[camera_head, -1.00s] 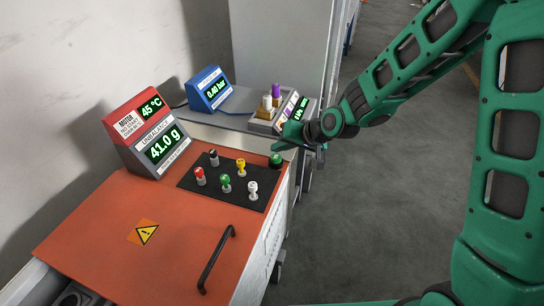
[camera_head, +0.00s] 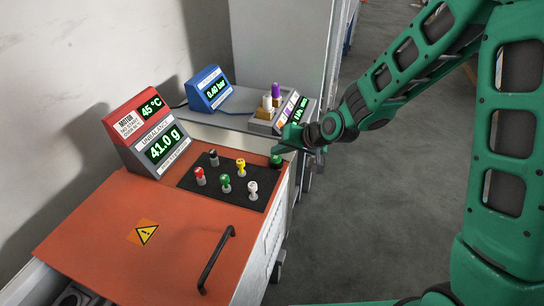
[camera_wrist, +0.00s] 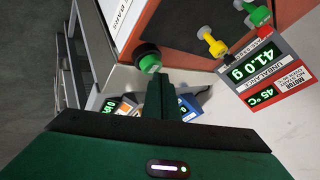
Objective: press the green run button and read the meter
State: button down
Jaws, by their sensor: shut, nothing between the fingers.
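The green round button (camera_head: 277,161) sits in a dark collar at the back right corner of the orange machine top. It also shows in the wrist view (camera_wrist: 149,62). My gripper (camera_head: 279,150) is shut and empty, its fingertips right at the button. In the wrist view the closed fingers (camera_wrist: 160,78) appear just beside the button's face; I cannot tell whether they touch. The meter (camera_head: 163,147), labelled UNBALANCE, reads 41.0 g, and shows upside down in the wrist view (camera_wrist: 247,66). A red MOTOR display (camera_head: 150,107) above it reads 45 °C.
A black panel (camera_head: 228,194) holds several coloured knobs, including a green one (camera_head: 225,184). A black handle (camera_head: 214,262) stands at the front. Behind are a blue meter (camera_head: 210,89) reading 0.40 bar and a grey unit (camera_head: 263,126). Open floor lies right.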

aim_at(279, 159)
jog(key=shift+f, duration=0.45)
dwell(0.5)
jog(key=shift+r, duration=0.9)
jog(key=shift+r, duration=0.1)
jog(key=shift+r, duration=2.4)
